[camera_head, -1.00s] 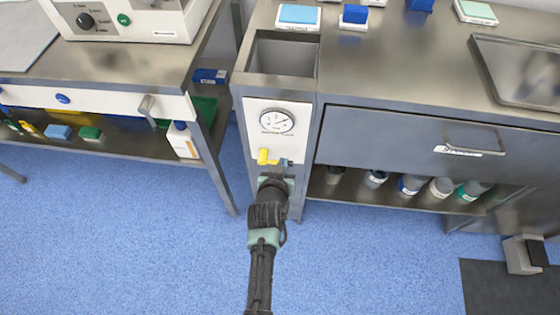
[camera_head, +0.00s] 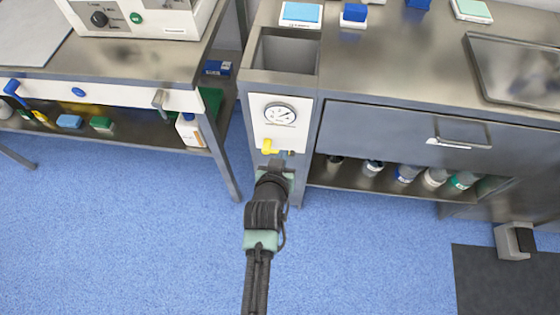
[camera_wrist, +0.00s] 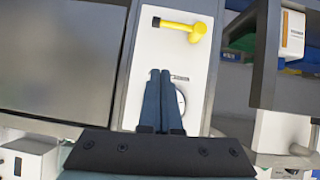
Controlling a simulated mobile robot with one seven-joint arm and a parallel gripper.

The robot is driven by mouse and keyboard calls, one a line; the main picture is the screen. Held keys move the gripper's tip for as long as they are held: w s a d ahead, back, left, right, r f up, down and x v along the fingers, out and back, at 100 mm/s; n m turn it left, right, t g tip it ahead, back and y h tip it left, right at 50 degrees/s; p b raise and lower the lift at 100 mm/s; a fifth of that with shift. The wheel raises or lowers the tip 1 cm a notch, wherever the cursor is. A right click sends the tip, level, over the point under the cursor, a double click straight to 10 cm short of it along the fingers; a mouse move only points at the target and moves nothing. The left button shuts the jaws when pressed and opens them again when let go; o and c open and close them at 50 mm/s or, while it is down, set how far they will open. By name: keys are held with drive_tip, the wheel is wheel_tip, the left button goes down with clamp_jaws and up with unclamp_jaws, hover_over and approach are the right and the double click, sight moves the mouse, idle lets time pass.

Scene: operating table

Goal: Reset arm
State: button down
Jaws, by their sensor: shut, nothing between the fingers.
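My gripper (camera_head: 284,156) is shut and empty in front of the white panel (camera_head: 262,120) on the narrow steel cabinet. Its two dark fingers (camera_wrist: 160,80) lie side by side in the wrist view and partly hide the round gauge (camera_wrist: 181,100). The gauge also shows in the head view (camera_head: 280,114), above my gripper. A yellow valve handle (camera_head: 268,147) sits on the panel, just left of my fingertips. In the wrist view the yellow handle (camera_wrist: 180,25) is beyond the fingertips, apart from them. I cannot tell how far the fingertips are from the panel.
A steel counter with a drawer (camera_head: 400,137) and a shelf of several bottles (camera_head: 435,178) is on the right. A bench with a white machine (camera_head: 140,15) is on the left. A dark mat (camera_head: 500,285) lies at the lower right. The blue floor (camera_head: 120,250) is clear around my arm.

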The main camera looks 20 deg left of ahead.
drive_tip(key=shift+v, duration=2.3)
